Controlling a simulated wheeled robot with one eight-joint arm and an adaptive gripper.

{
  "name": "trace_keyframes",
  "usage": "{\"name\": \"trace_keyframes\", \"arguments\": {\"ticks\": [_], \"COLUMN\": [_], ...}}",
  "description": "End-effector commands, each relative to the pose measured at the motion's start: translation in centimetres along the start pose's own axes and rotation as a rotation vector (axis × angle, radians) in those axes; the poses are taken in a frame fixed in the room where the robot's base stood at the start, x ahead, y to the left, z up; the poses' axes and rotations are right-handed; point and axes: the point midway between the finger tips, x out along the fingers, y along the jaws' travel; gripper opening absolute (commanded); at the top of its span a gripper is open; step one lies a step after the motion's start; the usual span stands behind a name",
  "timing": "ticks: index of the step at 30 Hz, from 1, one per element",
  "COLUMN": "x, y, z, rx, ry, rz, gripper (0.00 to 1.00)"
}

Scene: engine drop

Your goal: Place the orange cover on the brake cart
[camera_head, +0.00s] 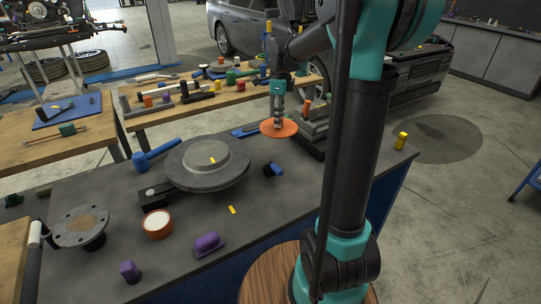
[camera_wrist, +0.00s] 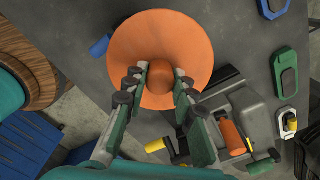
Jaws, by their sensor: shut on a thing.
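My gripper (camera_head: 279,122) is shut on the knob of the orange cover (camera_head: 268,128), a shallow round disc. In the wrist view the two fingers of my gripper (camera_wrist: 160,78) close around the knob, and the orange cover (camera_wrist: 190,35) spreads out beyond them. The cover is held above the far right part of a grey-topped bench (camera_head: 105,190). A grey brake disc (camera_head: 208,163) lies on this bench, left of the cover and apart from it. I cannot tell for sure which stand is the brake cart.
A blue mallet (camera_head: 153,154), an orange ring (camera_head: 157,224), purple parts (camera_head: 207,243) and a round flange (camera_head: 80,228) lie on the grey bench. A yellow part (camera_head: 401,141) stands near its right edge. Wooden benches with tools (camera_head: 180,105) stand behind. Floor is open at right.

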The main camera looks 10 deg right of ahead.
Motion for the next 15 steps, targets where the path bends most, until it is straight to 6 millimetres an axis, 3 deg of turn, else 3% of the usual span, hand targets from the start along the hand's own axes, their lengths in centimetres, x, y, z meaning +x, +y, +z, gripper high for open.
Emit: {"name": "trace_keyframes", "arguments": {"ticks": [9, 15], "x": [7.8, 10.8], "y": [-0.1, -0.1], "z": [0.0, 0.0], "rx": [-0.002, -0.002], "ry": [0.000, 0.000], "rz": [0.000, 0.000], "gripper": [0.00, 0.00]}}
